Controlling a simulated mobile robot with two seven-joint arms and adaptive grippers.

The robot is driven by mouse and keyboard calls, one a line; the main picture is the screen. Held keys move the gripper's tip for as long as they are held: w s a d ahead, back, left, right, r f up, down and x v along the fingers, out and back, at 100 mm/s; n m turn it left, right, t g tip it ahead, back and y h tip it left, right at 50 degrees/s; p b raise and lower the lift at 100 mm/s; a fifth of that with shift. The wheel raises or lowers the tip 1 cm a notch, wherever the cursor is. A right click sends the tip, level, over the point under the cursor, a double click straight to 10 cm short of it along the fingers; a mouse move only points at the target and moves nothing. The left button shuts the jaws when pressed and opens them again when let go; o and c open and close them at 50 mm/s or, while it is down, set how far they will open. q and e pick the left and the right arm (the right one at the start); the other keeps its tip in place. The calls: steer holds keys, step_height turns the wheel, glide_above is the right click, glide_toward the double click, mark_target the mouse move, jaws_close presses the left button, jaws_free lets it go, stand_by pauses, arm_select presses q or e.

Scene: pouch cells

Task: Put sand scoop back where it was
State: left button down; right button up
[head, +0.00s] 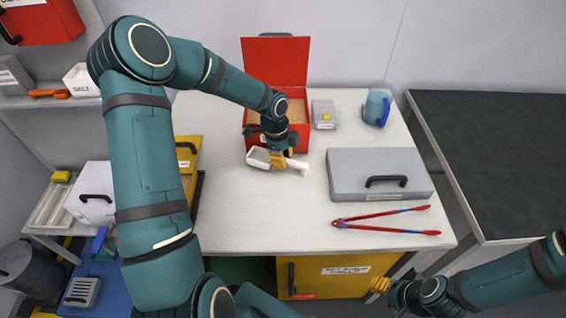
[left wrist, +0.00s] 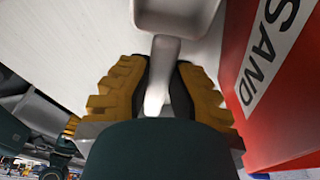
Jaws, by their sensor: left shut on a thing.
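The white sand scoop (head: 258,157) is at the front of the red sand box in the head view, close over the white table (head: 250,215). My left gripper (head: 279,160) is shut on its handle. In the left wrist view the scoop's pan (left wrist: 177,14) is at the top and its handle (left wrist: 161,75) runs down between the yellow fingers (left wrist: 158,90). The red box (head: 303,136) has its lid raised and holds sand (head: 296,108); its side marked SAND (left wrist: 285,100) is right of the fingers. My right gripper (head: 380,285) is low at the right; its jaws are too small to read.
A grey case (head: 375,165) and red tongs (head: 385,219) lie on the right of the table. A small grey box (head: 323,115) and a blue jug (head: 378,108) stand at the back. The table's front middle is clear.

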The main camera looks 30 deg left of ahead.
arm_select(q)
steer(key=shift+f, duration=0.85)
steer(key=shift+f, duration=0.2)
steer(key=c, duration=1)
jaws_free()
steer(key=shift+r, duration=0.2)
steer(key=r+p, duration=0.1)
steer(key=r, duration=0.3)
steer(key=a+r, duration=0.1)
steer(key=r, duration=0.3)
steer(key=a+r+p, duration=0.1)
steer(key=r, duration=0.3)
steer(key=shift+s+p, duration=0.15)
steer(key=shift+p, duration=0.15)
